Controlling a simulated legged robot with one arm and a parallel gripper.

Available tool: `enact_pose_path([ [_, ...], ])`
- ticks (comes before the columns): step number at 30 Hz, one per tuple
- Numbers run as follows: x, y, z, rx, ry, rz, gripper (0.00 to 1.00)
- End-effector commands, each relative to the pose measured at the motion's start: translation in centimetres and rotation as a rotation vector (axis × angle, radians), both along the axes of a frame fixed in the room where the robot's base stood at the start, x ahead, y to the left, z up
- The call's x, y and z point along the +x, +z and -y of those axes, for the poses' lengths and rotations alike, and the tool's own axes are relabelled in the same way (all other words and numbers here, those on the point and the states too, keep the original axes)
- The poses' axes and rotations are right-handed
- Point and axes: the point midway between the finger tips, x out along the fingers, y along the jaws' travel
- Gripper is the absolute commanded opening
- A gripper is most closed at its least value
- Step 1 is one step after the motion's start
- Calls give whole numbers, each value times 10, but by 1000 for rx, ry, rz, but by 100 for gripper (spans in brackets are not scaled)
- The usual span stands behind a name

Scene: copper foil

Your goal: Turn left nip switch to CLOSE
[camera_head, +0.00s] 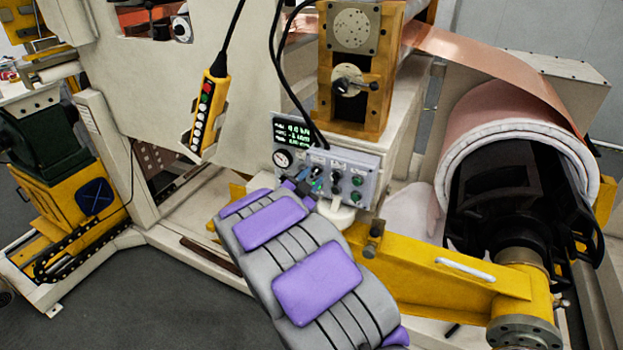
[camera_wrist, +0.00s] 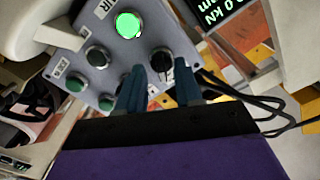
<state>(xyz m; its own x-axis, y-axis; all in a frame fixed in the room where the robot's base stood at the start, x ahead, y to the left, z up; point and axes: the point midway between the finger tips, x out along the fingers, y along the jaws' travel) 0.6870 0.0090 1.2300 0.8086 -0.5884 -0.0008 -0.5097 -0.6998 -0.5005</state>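The grey control panel (camera_head: 345,165) carries black knobs and green buttons, and it also shows tilted in the wrist view (camera_wrist: 140,50). A black knob (camera_wrist: 161,60) lies between the two blue fingertips of my gripper (camera_wrist: 160,68). The fingers are apart; I cannot tell if either touches the knob. Another black knob (camera_wrist: 97,56) sits to the left. A lit green button (camera_wrist: 128,25) is above them. The switch labels are too small or cut off to tell which is the left nip switch. In the head view, my gripper (camera_head: 301,190) is at the panel's lower left, partly hidden.
A dark display (camera_head: 293,138) with green text and a round gauge (camera_head: 283,159) sit left of the panel. Black cables hang behind it. A yellow pendant (camera_head: 206,107) hangs further left. A copper roll (camera_head: 500,130) and yellow arm (camera_head: 440,270) stand to the right.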

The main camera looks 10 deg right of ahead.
Motion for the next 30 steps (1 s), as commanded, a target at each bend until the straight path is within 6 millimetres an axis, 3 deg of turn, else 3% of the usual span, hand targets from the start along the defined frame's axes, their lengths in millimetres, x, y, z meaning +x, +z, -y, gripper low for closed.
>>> enact_pose_path([
  [12, 6, 0, 6, 3, 1, 0, 35],
  [23, 6, 0, 5, 2, 1, -1, 1],
  [30, 6, -1, 4, 2, 2, -2, 0],
])
